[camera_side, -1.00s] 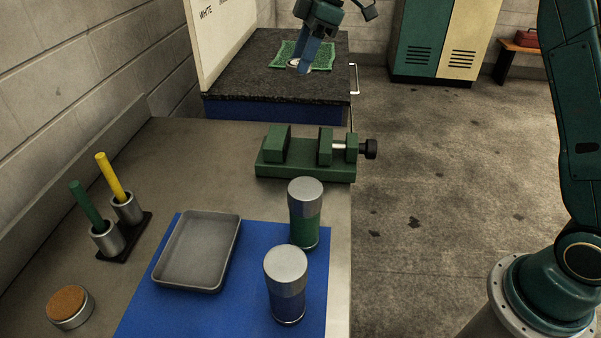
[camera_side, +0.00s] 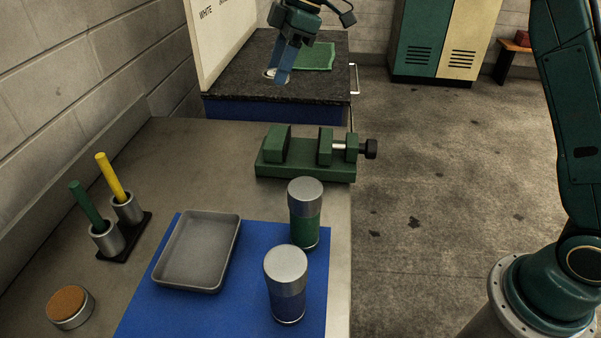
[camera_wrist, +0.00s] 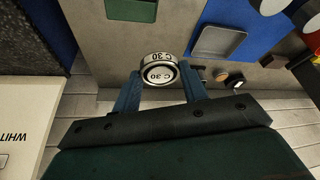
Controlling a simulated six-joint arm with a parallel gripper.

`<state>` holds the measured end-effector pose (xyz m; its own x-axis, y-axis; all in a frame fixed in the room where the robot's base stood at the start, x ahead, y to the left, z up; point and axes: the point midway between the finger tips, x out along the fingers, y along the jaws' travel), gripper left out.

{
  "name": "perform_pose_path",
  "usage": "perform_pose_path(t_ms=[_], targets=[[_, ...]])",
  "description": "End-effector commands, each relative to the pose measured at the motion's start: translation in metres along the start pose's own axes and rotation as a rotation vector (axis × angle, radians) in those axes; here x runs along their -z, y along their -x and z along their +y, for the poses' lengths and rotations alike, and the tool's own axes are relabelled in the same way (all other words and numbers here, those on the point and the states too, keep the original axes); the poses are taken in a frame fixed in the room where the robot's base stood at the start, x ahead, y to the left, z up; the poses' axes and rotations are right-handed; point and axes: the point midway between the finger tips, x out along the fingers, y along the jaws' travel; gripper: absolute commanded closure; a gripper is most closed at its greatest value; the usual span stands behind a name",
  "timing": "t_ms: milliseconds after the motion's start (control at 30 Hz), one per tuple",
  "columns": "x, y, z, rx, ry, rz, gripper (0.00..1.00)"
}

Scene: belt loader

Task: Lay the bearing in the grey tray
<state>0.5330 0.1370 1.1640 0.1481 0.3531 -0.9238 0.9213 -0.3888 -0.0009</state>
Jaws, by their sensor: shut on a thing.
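My gripper (camera_side: 278,76) has blue fingers and is above the black stone top at the back, to the left of the green cloth. It is shut on the bearing (camera_wrist: 159,72), a silver ring marked "C 30" that sits between the fingertips in the wrist view. In the side view only a small edge of the bearing (camera_side: 269,73) shows beside the fingers. The grey tray (camera_side: 199,252) lies empty on the blue mat in the foreground, well away from my gripper. The tray also shows at the top of the wrist view (camera_wrist: 215,42).
A green vise (camera_side: 304,168) stands between the stone top and the tray. Two lidded canisters, green (camera_side: 304,230) and blue (camera_side: 287,300), stand right of the tray. A holder (camera_side: 124,237) with green and yellow sticks and a round tin (camera_side: 70,306) are at left.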

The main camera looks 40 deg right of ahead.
Motion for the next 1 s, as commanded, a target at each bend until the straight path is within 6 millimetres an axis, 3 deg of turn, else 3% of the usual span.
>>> perform_pose_path(t_ms=[300,600,800,1000], targets=[[0.077,-0.042,-0.061,0.052,0.125,0.001,0.82],[0.137,-0.076,-0.131,0.097,0.236,-0.001,0.82],[0.159,-0.089,-0.164,0.115,0.282,-0.001,0.82],[0.166,-0.093,-0.176,0.120,0.297,-0.001,0.82]])
